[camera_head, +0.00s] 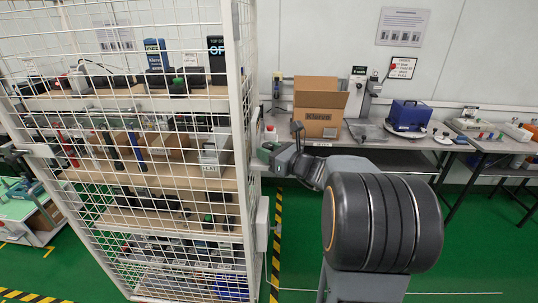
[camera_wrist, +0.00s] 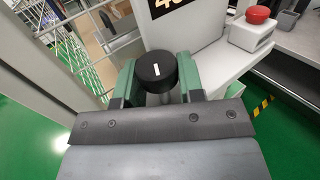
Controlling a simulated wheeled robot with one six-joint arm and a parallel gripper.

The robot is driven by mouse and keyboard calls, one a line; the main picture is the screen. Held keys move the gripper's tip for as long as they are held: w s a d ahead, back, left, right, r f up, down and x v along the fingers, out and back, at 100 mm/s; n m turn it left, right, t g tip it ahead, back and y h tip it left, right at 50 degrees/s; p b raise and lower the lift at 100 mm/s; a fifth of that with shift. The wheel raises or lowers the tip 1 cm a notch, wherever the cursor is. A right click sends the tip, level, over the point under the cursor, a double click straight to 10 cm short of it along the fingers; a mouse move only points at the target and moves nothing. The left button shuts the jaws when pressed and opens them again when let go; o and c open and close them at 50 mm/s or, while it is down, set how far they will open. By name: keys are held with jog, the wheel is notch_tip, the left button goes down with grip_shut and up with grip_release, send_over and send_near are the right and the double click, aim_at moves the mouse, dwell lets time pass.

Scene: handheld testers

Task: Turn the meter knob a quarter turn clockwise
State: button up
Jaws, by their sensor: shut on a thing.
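The meter knob (camera_wrist: 156,68) is a round black knob with a short white mark on its top face. In the wrist view the mark runs nearly up and down. My gripper (camera_wrist: 157,82) has one green finger on each side of the knob and is shut on it. The light grey meter body (camera_wrist: 178,35) stands behind the knob, with part of a dark display and pale digits at the top edge. In the head view my gripper (camera_head: 271,151) is at the right side of the wire cage; the knob cannot be made out there.
A red button (camera_wrist: 257,14) on a grey box sits right of the meter. The white wire cage (camera_head: 243,130) with loaded shelves stands close left of my arm. A workbench (camera_head: 372,140) with a cardboard box (camera_head: 318,120) and a blue case (camera_head: 409,114) lies behind. Green floor is clear at right.

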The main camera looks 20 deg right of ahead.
jog(key=m+h+b, duration=0.1)
jog(key=h+b, duration=0.1)
jog(key=m+t+h+b, duration=0.1)
jog(key=h+b, duration=0.1)
jog(key=m+h+b, duration=0.2)
jog(key=shift+a+f+t, duration=0.1)
jog(key=shift+f+t, duration=0.3)
jog(key=m+h+b, duration=0.1)
jog(key=h+b, duration=0.1)
jog(key=b, duration=0.2)
jog(key=shift+r+m+h, duration=0.15)
jog(key=shift+m+h, duration=0.15)
jog(key=shift+r+b, duration=0.1)
jog(key=shift+b, duration=0.3)
jog(key=shift+r+m+h, duration=0.15)
jog(key=shift+m+h, duration=0.15)
jog(key=shift+h, duration=0.1)
jog(key=o, duration=0.9)
